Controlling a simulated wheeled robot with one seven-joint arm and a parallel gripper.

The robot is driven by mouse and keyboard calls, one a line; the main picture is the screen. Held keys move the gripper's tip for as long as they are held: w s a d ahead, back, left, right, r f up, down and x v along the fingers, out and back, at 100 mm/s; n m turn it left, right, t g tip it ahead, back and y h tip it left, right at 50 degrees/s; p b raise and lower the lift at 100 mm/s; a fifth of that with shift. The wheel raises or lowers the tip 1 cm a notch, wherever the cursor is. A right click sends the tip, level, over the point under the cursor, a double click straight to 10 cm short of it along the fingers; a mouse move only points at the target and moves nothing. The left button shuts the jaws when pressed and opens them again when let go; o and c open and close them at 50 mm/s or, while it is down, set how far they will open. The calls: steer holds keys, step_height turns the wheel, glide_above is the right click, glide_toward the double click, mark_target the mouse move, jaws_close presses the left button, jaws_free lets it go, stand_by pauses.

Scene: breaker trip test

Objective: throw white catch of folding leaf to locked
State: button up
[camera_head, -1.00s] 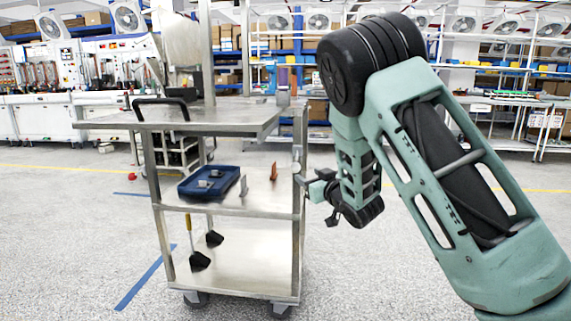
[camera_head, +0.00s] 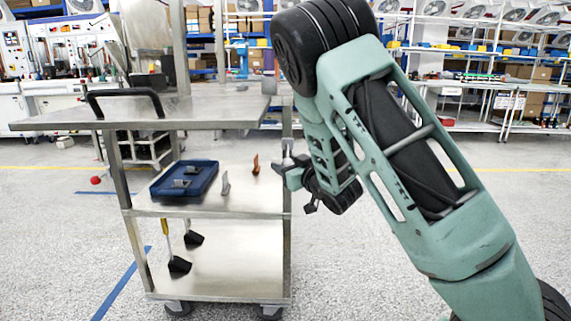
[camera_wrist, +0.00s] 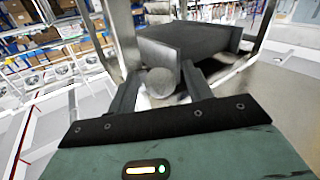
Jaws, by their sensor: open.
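The steel cart's flat top (camera_head: 200,112) shows in the head view, reaching out to the left past the legs. I cannot tell which part of it is the folding leaf. A small whitish piece (camera_head: 287,148), which may be the catch, stands by the cart's right post, just above my gripper (camera_head: 288,168). In the wrist view, my gripper (camera_wrist: 160,90) is open, with a finger on each side of a grey round knob (camera_wrist: 160,80) and a white patch (camera_wrist: 165,101). I cannot tell whether the fingers touch them, or the catch's position.
The cart's middle shelf (camera_head: 225,205) holds a blue tray (camera_head: 184,179), a small grey upright piece (camera_head: 225,184) and an orange piece (camera_head: 256,164). The floor right of the cart is clear apart from my arm.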

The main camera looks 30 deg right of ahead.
jaws_close()
steer(key=shift+r, duration=0.1)
